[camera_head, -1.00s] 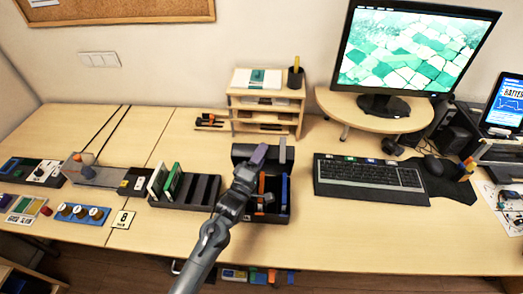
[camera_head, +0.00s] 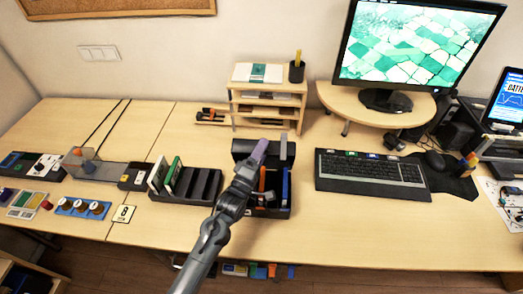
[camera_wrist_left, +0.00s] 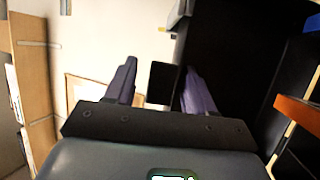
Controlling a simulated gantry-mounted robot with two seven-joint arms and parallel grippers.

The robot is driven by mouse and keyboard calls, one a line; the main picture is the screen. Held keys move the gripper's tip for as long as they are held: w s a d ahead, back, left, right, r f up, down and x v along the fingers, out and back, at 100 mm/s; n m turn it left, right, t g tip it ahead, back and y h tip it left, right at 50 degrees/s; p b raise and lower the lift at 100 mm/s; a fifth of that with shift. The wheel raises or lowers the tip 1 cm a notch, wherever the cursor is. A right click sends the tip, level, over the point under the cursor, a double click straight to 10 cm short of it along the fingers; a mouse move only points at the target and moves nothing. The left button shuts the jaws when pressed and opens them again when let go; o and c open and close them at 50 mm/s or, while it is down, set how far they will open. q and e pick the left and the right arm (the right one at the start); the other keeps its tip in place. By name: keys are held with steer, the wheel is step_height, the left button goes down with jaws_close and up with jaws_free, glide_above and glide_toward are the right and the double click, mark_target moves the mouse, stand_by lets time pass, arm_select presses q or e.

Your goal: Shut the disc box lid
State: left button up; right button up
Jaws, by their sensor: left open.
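The black disc box (camera_head: 287,210) stands open at the middle of the desk, with an orange disc (camera_head: 262,180) and a blue disc (camera_head: 285,186) upright in it. Its dark lid (camera_head: 242,148) is raised at the back edge. My left gripper (camera_head: 260,150) is over the box near the lid, its arm hiding the box's left part. In the left wrist view, its two purple fingers (camera_wrist_left: 160,88) are apart. A small black piece shows between them; I cannot tell whether it is part of the lid. The orange disc (camera_wrist_left: 298,112) is at right there. My right gripper is not in view.
A black rack (camera_head: 206,186) with white and green cases stands left of the box. A keyboard (camera_head: 370,175) lies to the right. A wooden shelf unit (camera_head: 268,100) stands behind. Desk in front of the rack and box is mostly clear.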

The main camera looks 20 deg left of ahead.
arm_select(q)
steer(key=shift+s, duration=0.1)
steer(key=p+v, duration=0.1)
steer(key=v, duration=0.9)
steer(key=shift+s, duration=0.3)
steer(key=shift+a+f, duration=0.1)
steer(key=shift+f, duration=0.05)
